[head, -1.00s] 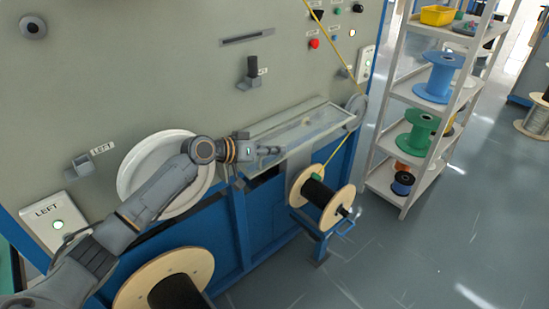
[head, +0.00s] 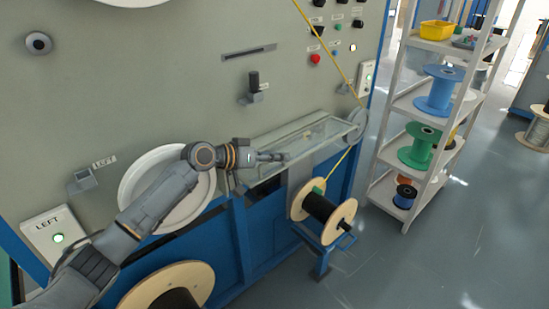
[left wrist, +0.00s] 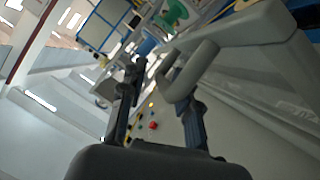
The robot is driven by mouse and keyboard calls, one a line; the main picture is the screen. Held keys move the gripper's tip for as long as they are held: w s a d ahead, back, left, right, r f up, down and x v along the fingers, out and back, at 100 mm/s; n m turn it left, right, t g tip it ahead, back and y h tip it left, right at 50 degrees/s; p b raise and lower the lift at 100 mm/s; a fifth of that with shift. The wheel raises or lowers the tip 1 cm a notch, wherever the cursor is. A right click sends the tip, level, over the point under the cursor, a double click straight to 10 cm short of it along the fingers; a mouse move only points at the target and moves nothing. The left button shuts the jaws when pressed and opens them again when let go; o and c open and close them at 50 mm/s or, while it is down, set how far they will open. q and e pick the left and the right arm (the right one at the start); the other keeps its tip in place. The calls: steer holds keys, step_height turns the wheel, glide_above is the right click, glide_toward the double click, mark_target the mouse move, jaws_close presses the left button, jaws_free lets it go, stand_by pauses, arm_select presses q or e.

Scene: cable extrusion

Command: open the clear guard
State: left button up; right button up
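The clear guard (head: 312,134) is a long see-through cover with a pale frame on the front of the grey machine, left of a small grey wheel. It looks lowered, lying along the ledge. My left gripper (head: 284,156) is at its front edge, left of its middle. In the left wrist view, a light grey loop handle (left wrist: 202,60) shows close ahead of my left gripper (left wrist: 158,82). The fingers are apart, and the right finger overlaps the handle's end; I cannot tell if they touch. My right gripper is in neither view.
A yellow cable (head: 322,45) runs down to the grey wheel (head: 357,121) and to a wooden-flanged spool (head: 322,209) below the guard. A white shelf (head: 395,180) with coloured spools stands right. Open floor (head: 450,250) lies in front.

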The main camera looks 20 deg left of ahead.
mark_target(253, 178)
arm_select(q)
steer(key=shift+s+a, duration=0.25)
steer(key=v, duration=0.6)
steer(key=shift+s+a+r, duration=0.15)
steer(key=shift+s+r, duration=0.05)
steer(key=shift+s, duration=0.1)
